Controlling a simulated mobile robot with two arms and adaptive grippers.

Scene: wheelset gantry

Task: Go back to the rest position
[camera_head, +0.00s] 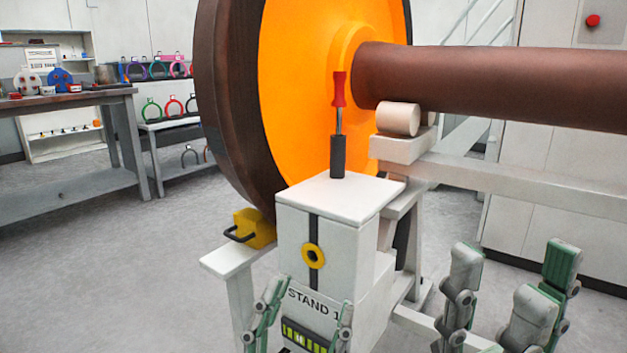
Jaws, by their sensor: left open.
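My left gripper (304,312) is at the bottom middle, in front of the white box marked STAND 1 (295,238). Its green-grey fingers are spread apart with nothing between them. My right gripper (512,285) is at the lower right, fingers pointing up and apart, with nothing held.
A large wheel with an orange face (300,90) and brown axle (480,85) stands behind the box. A yellow block with a black handle (254,229) sits on a ledge at left. A workbench (60,102) and a rack of coloured rings (172,122) stand far left. Floor at left is clear.

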